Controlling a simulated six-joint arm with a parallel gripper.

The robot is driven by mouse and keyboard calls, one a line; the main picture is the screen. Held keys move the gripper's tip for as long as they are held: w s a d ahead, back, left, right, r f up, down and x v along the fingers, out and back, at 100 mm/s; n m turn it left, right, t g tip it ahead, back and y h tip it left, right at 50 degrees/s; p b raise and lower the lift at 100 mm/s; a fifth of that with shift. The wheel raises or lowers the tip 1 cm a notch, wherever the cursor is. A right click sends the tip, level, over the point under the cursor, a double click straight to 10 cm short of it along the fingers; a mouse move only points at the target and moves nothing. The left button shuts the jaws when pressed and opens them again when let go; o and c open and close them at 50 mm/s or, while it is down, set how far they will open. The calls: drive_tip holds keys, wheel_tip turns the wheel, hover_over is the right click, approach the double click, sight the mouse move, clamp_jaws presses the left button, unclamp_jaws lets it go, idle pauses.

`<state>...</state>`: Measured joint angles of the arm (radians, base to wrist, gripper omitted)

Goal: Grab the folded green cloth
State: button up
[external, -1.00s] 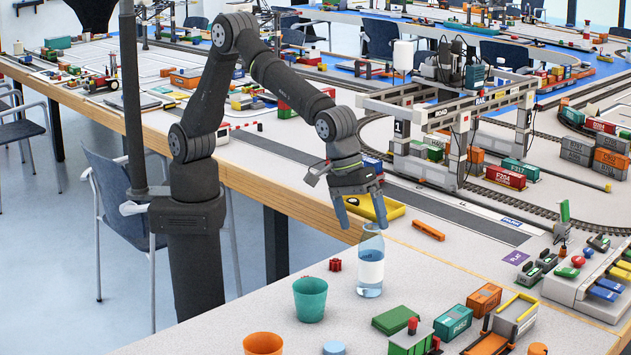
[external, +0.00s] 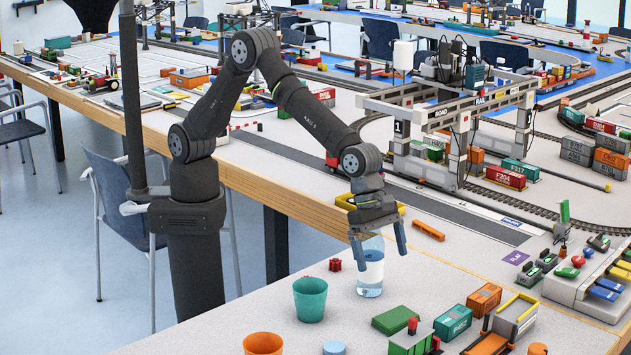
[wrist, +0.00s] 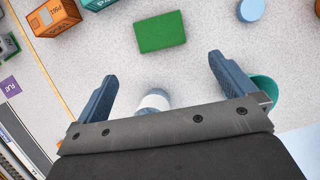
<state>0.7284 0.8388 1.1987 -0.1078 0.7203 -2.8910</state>
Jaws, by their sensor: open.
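The folded green cloth (external: 396,320) lies flat on the near table, a small green rectangle in front of the clear bottle. In the wrist view the cloth (wrist: 158,31) is near the top centre, beyond the fingertips. My gripper (external: 378,245) is open and empty, with its fingers pointing down. It is above and behind the cloth in the external view, at the upper part of the bottle (external: 370,272). In the wrist view my gripper (wrist: 163,68) has its fingers spread wide, with the bottle (wrist: 153,101) partly hidden below it.
A teal cup (external: 310,299) stands left of the bottle. An orange cup (external: 263,344) and a light blue disc (external: 334,348) are nearer. A teal container (external: 453,322) and an orange container (external: 484,299) sit right of the cloth. Toy vehicles (external: 413,344) stand just in front of it.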

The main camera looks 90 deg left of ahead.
hover_over(397, 316)
drive_tip(key=s+a, duration=0.2)
wheel_tip(397, 316, down, 9)
drive_tip(key=shift+r, duration=0.15)
drive_tip(key=shift+w+x, duration=0.2)
drive_tip(key=shift+x, duration=2.25)
drive_tip(key=c, duration=0.7)
